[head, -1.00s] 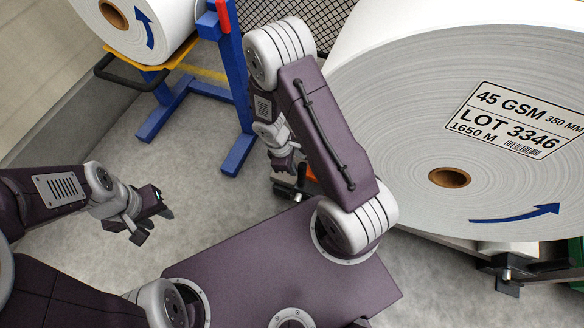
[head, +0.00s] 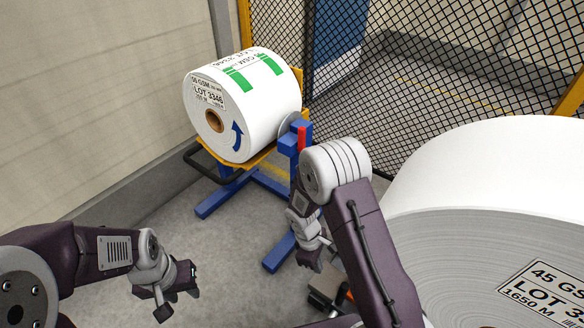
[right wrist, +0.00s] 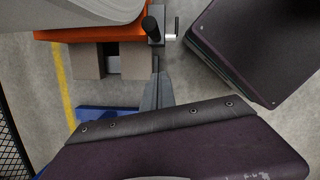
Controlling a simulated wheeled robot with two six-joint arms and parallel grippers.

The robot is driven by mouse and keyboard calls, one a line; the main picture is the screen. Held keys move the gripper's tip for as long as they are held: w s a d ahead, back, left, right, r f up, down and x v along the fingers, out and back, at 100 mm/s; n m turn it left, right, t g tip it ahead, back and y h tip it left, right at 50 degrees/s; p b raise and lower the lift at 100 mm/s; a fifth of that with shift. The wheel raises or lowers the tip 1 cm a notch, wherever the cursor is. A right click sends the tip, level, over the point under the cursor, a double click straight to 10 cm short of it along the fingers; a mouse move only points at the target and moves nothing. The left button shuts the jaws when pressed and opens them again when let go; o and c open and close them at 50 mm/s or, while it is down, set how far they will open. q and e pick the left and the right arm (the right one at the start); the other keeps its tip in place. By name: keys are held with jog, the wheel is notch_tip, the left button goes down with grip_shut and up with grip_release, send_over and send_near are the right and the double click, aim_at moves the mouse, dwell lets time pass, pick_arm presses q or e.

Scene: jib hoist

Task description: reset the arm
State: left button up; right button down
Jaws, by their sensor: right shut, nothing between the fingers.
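My left gripper (head: 184,286) hangs over the bare floor at the lower left of the head view. Its fingers are small and dark there, and I cannot tell whether they are apart. My right arm reaches up and bends at a pale elbow. My right gripper (head: 310,262) hangs below that elbow, near the blue stand. In the right wrist view its fingers (right wrist: 157,85) are together, with nothing between them, pointing toward an orange-topped piece of equipment (right wrist: 105,33).
A white roll (head: 265,105) rests on a blue and yellow stand (head: 278,252) at the back. A larger roll (head: 480,225) fills the right side, close to my right arm. Mesh fence (head: 430,95) stands behind; a wall (head: 90,90) is at left.

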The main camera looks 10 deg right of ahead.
notch_tip(320, 180, up, 11)
jog(key=w+d+m+t+y, duration=0.1)
jog(key=w+d+m+t, duration=0.1)
jog(key=m+t, duration=0.1)
jog(key=s+a+r+m+y, duration=0.1)
jog(key=s+a+r+m, duration=0.15)
jog(key=s+m, duration=0.6)
notch_tip(320, 180, up, 34)
jog(key=d+p, duration=0.1)
jog(key=p, duration=3.2)
jog(key=shift+n, duration=0.35)
